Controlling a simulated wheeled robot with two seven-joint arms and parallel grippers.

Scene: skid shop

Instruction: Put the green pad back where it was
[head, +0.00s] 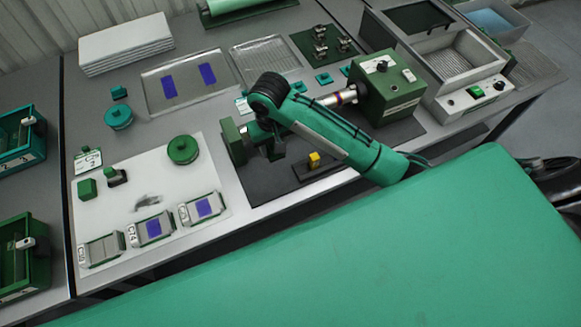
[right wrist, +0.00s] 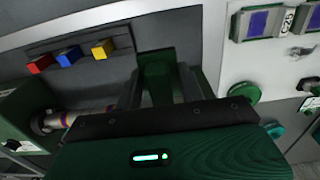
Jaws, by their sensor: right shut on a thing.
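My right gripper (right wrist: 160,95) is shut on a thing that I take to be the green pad. Dark green shows between its fingers in the right wrist view, but I cannot clearly part the pad from the green machine end block (head: 233,142) behind. In the head view my right gripper (head: 273,148) is over the machine's dark base, just right of that block; my arm hides what it holds. The pad holder (right wrist: 80,60) carries a red pad (right wrist: 40,63), a blue pad (right wrist: 69,56) and a yellow pad (right wrist: 102,49). My left gripper is not in view.
The machine's green housing (head: 388,97) and shaft (head: 342,97) stand beside my right arm. The table's front edge is close to the holder.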

